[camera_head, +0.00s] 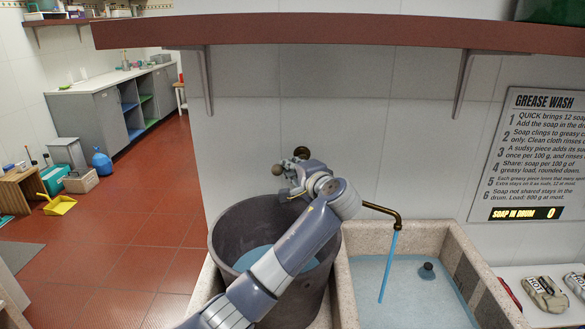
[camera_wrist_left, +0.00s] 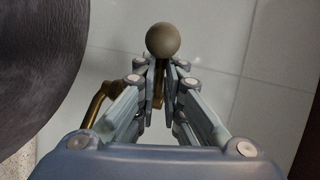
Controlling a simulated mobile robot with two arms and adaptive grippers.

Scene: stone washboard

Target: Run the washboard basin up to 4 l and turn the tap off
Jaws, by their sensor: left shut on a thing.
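The stone washboard basin (camera_head: 448,243) holds blue-tinted water (camera_head: 352,285). A thin stream (camera_head: 388,265) runs into it from the brass tap spout (camera_head: 385,209). My left gripper (camera_head: 291,176) is at the tap handle above the grey drum, left of the spout. In the left wrist view its fingers (camera_wrist_left: 161,72) are shut around the handle's brass stem (camera_wrist_left: 158,95), just below a round beige knob (camera_wrist_left: 163,40). Handle knobs (camera_head: 301,153) also show in the head view. My arm hides part of the tap pipe. No level in litres is readable. My right gripper is not in view.
A dark grey drum (camera_head: 225,235) with some water stands left of the basin. A dark plug-like object (camera_head: 428,270) shows in the basin. A dark strip (camera_head: 467,276) lies on its right inner wall. A shelf (camera_head: 340,31) runs overhead. Soap packets (camera_head: 545,293) lie at right.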

